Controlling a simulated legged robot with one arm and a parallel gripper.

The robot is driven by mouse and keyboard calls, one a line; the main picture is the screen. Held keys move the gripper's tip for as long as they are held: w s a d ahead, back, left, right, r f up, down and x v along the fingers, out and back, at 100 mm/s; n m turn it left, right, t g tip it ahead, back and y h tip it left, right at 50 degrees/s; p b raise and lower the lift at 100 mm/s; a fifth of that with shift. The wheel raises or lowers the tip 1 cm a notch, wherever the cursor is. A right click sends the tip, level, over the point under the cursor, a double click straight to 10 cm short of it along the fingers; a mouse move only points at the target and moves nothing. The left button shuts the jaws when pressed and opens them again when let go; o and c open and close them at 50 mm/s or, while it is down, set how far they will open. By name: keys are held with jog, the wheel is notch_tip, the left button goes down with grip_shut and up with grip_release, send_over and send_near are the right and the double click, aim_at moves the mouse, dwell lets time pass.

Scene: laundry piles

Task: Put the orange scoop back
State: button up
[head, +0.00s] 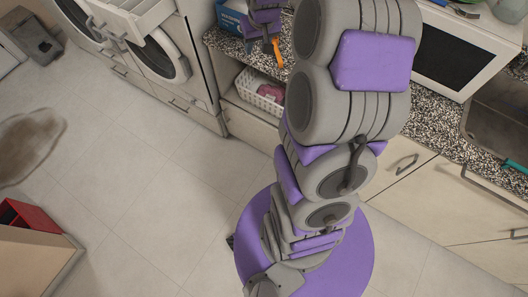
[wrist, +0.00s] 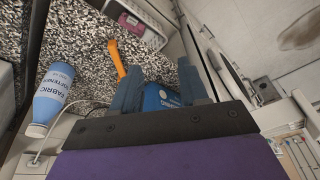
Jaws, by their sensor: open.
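The orange scoop (wrist: 117,58) shows in the wrist view as a narrow orange strip over the speckled counter, beside the left finger of my gripper (wrist: 158,68). Its lower end runs close to that finger; I cannot tell if they touch. In the head view the scoop (head: 278,54) shows just below my gripper (head: 266,32), near the counter's edge. My gripper's fingers are spread apart, with no scoop between them. A blue box with lettering (wrist: 160,97) shows beyond and between the fingers; the gripper hides part of it. It also shows in the head view (head: 230,14).
A blue fabric softener bottle (wrist: 53,95) is at the left of the wrist view. A white basket with pink cloth (head: 262,92) sits in an open shelf below the counter (head: 232,47). Front-loading washers (head: 158,60) stand at left. The tiled floor (head: 150,170) is largely clear.

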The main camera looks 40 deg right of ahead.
jog(key=s+a+r+n+g, duration=0.2)
jog(key=s+a+r, duration=0.2)
jog(key=s+a, duration=1.05)
jog(key=s+a+g, duration=0.1)
jog(key=s+a, duration=0.2)
jog(key=s, duration=0.6)
jog(key=s+a+n+g, duration=0.1)
jog(key=s+a, duration=0.3)
jog(key=s, duration=0.5)
jog(key=shift+r+g, duration=0.35)
jog(key=shift+g, duration=0.15)
jog(key=shift+a, duration=0.3)
jog(key=shift+d, duration=0.2)
jog(key=shift+o, duration=0.4)
